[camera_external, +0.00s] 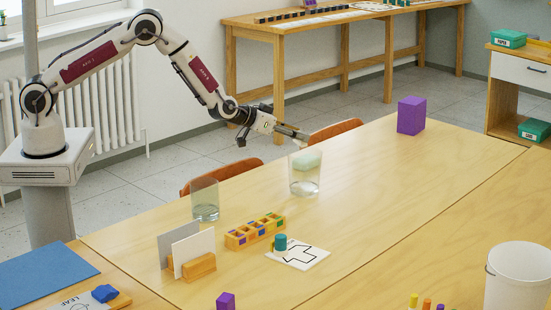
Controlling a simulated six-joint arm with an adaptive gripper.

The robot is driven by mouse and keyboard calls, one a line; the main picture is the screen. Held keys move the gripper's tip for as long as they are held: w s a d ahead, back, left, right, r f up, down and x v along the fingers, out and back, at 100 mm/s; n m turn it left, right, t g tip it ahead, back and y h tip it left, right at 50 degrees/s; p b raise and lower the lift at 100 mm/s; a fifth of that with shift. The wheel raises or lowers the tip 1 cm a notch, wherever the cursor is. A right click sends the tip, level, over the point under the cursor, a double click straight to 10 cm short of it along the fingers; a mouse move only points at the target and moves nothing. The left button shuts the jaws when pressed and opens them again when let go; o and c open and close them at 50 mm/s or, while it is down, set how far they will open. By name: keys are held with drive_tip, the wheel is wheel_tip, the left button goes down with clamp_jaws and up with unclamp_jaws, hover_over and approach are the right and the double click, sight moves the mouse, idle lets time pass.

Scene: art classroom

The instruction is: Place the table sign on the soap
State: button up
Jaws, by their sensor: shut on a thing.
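My gripper (291,132) is shut on a small, flat, pale and tan thing at its fingertips. It appears to be the table sign (290,129), but it is too small here to read its face. The arm reaches in from the left.
The clear glass (304,183) stands close to the soap; a second glass (205,203) is further left. A purple block (411,115) stands behind right.

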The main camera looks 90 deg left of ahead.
drive_tip(key=shift+f, duration=0.75)
drive_tip(key=shift+f, duration=0.1)
drive_tip(key=shift+f, duration=1.8)
drive_tip(key=shift+f, duration=0.1)
drive_tip(key=o, duration=0.8)
drive_tip(key=shift+v, duration=6.05)
